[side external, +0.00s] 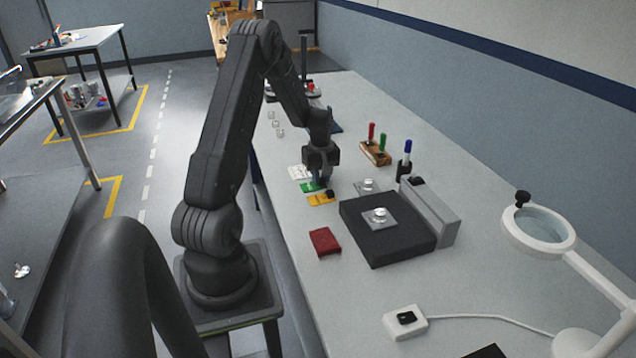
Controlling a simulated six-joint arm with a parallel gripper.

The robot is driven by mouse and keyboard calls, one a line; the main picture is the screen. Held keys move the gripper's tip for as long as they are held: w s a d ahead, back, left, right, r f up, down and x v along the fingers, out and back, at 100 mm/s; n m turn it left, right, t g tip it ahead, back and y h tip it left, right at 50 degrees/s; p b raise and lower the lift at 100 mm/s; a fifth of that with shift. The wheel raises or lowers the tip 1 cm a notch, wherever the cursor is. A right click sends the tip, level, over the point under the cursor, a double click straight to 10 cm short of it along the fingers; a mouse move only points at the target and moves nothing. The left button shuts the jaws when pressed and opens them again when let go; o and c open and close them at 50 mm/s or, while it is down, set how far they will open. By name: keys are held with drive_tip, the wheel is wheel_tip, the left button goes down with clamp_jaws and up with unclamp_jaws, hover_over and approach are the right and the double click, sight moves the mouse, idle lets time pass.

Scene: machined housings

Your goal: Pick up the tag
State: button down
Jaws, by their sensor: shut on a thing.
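My gripper (323,181) points down over a row of small flat tags on the bench. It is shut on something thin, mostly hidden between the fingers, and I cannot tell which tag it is. A white tag (299,172) lies at the back of the row, just left of the gripper. A green tag (309,187) lies beside the fingertips, partly covered by them. A yellow tag (318,200) lies in front, with a small dark knob (330,194) at its right end.
A black block (385,245) with a metal plate and round part (379,217) stands to the right, before a grey bar (430,213). A red box (325,241) lies in front. A wooden rack (376,153) holds markers. A magnifier lamp (540,232) stands at the right.

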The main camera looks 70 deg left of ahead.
drive_tip(key=shift+r, duration=0.1)
wheel_tip(320, 180, up, 9)
drive_tip(key=m, duration=1.8)
approach(307, 175)
drive_tip(key=shift+f, duration=3.5)
